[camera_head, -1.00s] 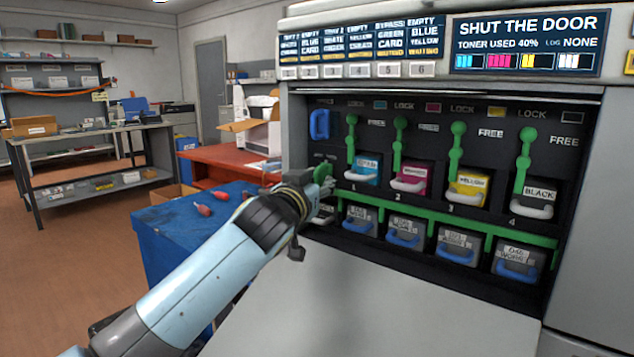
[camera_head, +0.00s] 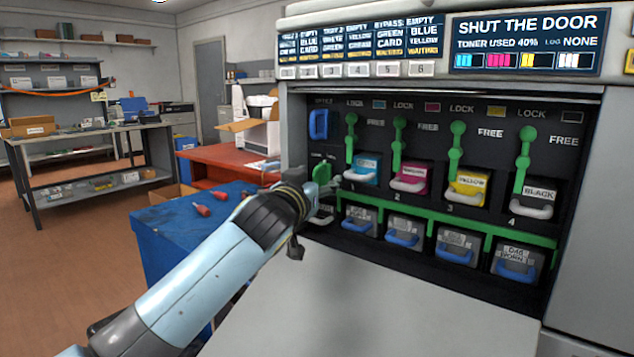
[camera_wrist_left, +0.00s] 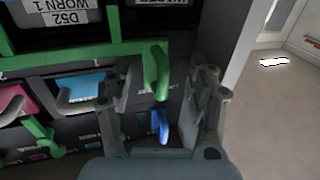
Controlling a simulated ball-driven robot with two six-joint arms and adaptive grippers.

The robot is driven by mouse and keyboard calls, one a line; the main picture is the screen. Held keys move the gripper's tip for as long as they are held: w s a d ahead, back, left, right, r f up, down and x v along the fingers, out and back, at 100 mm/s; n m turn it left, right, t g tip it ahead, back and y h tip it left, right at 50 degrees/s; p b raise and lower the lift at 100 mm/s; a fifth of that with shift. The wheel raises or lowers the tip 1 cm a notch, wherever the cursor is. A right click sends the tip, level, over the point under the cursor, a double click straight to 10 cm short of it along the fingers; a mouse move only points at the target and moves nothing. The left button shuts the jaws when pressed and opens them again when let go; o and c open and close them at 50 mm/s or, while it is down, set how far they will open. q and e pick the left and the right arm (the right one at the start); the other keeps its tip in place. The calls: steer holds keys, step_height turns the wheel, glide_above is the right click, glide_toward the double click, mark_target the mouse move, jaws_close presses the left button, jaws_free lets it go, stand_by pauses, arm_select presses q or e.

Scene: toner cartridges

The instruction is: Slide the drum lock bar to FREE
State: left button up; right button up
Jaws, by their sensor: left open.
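The green drum lock bar (camera_head: 440,217) runs across the open front of the machine, below the toner cartridges and above the drum units. Its green end handle (camera_head: 322,171) stands at the left end, just above my left gripper (camera_head: 326,190). In the left wrist view, which looks upside down, the handle (camera_wrist_left: 156,72) sticks out between the two spread fingers of my left gripper (camera_wrist_left: 160,98). I see no finger closed on it. The handle's lower part is partly hidden by the gripper in the head view. My right gripper is not in view.
A blue handle (camera_head: 319,124) sits above the green handle. Green latches and cyan, magenta, yellow and black (camera_head: 540,190) cartridges line the upper row. Blue-handled drum units (camera_head: 457,247) sit below. The lowered door (camera_head: 390,310) lies in front, with a blue cart (camera_head: 165,245) to the left.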

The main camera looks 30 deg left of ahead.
arm_select(q)
steer(key=shift+s, duration=0.15)
steer(key=v, duration=0.6)
steer(key=shift+s, duration=0.35)
stand_by(0.6)
steer(key=shift+d, duration=0.1)
